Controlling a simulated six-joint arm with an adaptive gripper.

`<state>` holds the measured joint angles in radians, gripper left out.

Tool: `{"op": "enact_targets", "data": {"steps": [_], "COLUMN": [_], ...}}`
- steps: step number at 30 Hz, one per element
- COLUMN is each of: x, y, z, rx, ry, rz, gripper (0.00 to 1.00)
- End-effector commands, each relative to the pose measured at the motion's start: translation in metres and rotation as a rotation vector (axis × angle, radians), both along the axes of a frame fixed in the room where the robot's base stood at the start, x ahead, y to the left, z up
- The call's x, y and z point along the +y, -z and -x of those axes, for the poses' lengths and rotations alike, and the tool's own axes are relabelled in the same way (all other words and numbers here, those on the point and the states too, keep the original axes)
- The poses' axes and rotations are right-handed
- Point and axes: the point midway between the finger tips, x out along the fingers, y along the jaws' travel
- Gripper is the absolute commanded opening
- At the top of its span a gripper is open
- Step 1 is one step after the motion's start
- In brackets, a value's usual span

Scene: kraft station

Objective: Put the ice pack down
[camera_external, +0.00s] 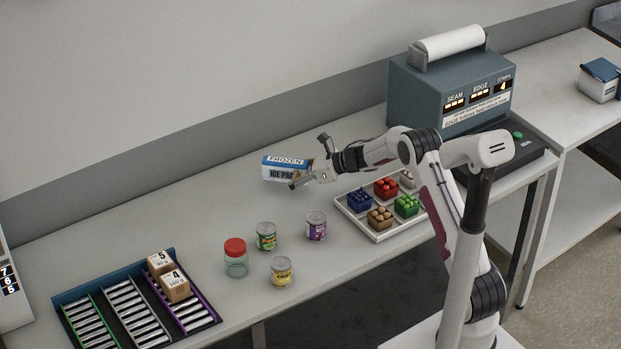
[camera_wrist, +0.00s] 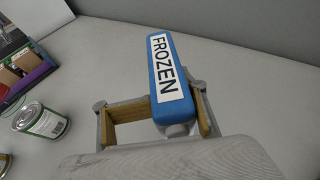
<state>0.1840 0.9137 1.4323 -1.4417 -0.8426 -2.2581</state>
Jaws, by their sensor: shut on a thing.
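The ice pack (camera_external: 284,171) is a white and blue box-like pack marked FROZEN, over the back part of the table. My gripper (camera_external: 310,163) is at its right end, shut on it. In the wrist view the blue top of the ice pack (camera_wrist: 165,75) with its FROZEN label points away from me, between the fingers of my gripper (camera_wrist: 152,98). It lies close to the right finger, and a gap shows beside the left one. Whether its underside touches the table (camera_external: 200,211) is unclear.
Several cans, including a purple-labelled can (camera_external: 316,226), and a red-lidded jar (camera_external: 235,257) stand in front. A white tray (camera_external: 371,235) of coloured cartons is at right, near the blue-grey machine (camera_external: 410,98). A slotted rack (camera_external: 100,302) with boxes is at left. Table left of the pack is clear.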

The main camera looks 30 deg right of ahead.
Motion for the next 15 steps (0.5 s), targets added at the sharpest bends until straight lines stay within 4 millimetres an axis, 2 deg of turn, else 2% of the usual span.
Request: {"op": "enact_targets", "data": {"steps": [8, 15], "x": [0.0, 0.0], "y": [0.002, 0.025], "z": [0.0, 0.0], "rx": [-0.002, 0.0], "ry": [0.0, -0.001], "rz": [-0.001, -0.001], "gripper": [0.11, 0.11]}}
